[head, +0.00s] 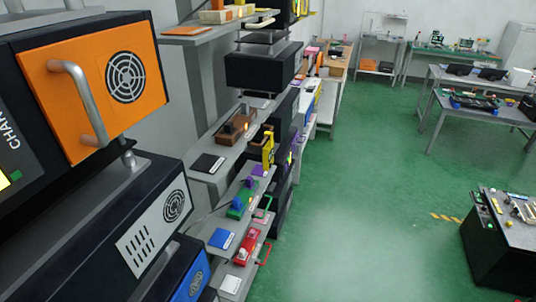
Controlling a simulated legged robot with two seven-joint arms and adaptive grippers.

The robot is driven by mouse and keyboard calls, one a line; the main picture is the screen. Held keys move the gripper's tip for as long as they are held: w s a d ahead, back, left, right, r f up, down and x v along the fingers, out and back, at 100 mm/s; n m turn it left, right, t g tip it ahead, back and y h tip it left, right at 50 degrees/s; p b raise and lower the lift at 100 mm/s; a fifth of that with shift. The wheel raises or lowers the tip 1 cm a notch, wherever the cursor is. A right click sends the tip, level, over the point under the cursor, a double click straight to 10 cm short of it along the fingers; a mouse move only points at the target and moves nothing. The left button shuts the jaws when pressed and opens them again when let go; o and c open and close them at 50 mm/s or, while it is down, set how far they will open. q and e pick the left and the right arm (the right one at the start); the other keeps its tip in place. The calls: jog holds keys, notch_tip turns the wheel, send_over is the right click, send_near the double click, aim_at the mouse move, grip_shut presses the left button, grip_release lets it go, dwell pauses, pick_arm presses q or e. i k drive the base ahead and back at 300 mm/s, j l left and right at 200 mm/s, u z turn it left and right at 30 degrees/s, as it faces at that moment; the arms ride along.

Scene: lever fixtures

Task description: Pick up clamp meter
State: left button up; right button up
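I cannot tell for certain which item is the clamp meter. A small upright yellow item (268,147) stands at the end of a middle shelf. Below it, a red device (248,247) with a red loop (264,254) sits on the lowest visible shelf. A green and blue device (241,203) with a pinkish loop (263,207) sits on the shelf above that one. Neither of my grippers is in view, so nothing is seen touching these items.
A large dark machine with an orange panel (145,78) and a metal handle (80,100) fills the near left. A black cabinet (503,237) stands at the right edge. Workbenches (472,77) stand at the back. The green floor (365,190) between is clear.

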aim_at(269, 149)
jog(key=i+l, duration=0.15)
jog(key=l, duration=0.2)
jog(key=i+l+u, duration=0.15)
jog(key=l, duration=0.15)
jog(key=i+l, duration=0.1)
jog(key=l, duration=0.25)
jog(key=i+l+u, duration=0.15)
jog(key=l, duration=0.2)
jog(key=i+l, duration=0.1)
jog(key=l, duration=0.25)
